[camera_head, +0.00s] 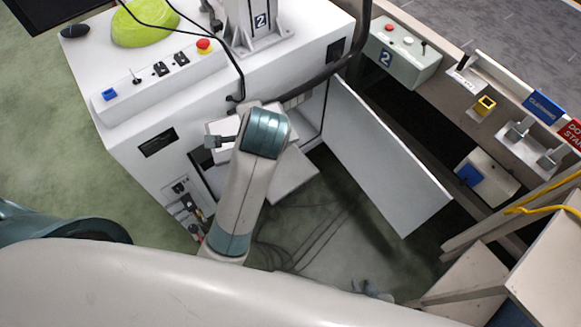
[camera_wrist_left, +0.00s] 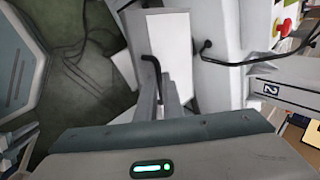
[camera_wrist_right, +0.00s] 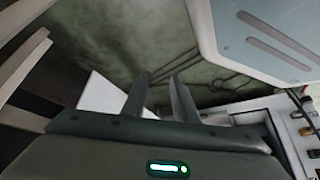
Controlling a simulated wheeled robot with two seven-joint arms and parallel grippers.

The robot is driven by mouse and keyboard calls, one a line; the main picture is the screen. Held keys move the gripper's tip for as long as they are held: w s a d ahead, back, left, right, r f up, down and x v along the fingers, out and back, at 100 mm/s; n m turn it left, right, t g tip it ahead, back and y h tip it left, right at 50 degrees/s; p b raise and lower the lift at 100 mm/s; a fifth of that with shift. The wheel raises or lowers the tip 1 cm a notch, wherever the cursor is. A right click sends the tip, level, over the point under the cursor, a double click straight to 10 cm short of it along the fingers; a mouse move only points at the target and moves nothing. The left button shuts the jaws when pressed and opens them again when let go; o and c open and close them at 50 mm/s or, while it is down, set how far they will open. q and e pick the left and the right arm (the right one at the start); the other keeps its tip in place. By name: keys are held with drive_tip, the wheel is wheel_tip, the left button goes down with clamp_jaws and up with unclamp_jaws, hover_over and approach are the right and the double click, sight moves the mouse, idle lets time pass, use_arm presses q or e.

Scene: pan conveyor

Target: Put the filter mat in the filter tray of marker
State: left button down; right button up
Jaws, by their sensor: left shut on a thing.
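My left gripper (camera_wrist_left: 163,85) is shut on a dark bent handle (camera_wrist_left: 151,66), in front of a white panel (camera_wrist_left: 170,45) in the left wrist view. In the head view my left arm reaches to the open front of the white machine (camera_head: 150,125) and largely hides what it holds. A white panel (camera_head: 290,182) shows beside that arm. My right gripper (camera_head: 372,290) is low near the bottom of the head view. Its fingers (camera_wrist_right: 163,90) are apart and empty in the right wrist view. I cannot make out a filter mat or a marker on a tray.
An open white door (camera_head: 380,160) stands out from the machine, right of my left arm. Cables lie on the green floor (camera_head: 315,225). A control box marked 2 (camera_head: 400,55) and a blue sign (camera_head: 543,106) stand at right. A wooden frame (camera_head: 470,275) is at lower right.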

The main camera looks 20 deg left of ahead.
drive_tip(key=shift+s, duration=0.3)
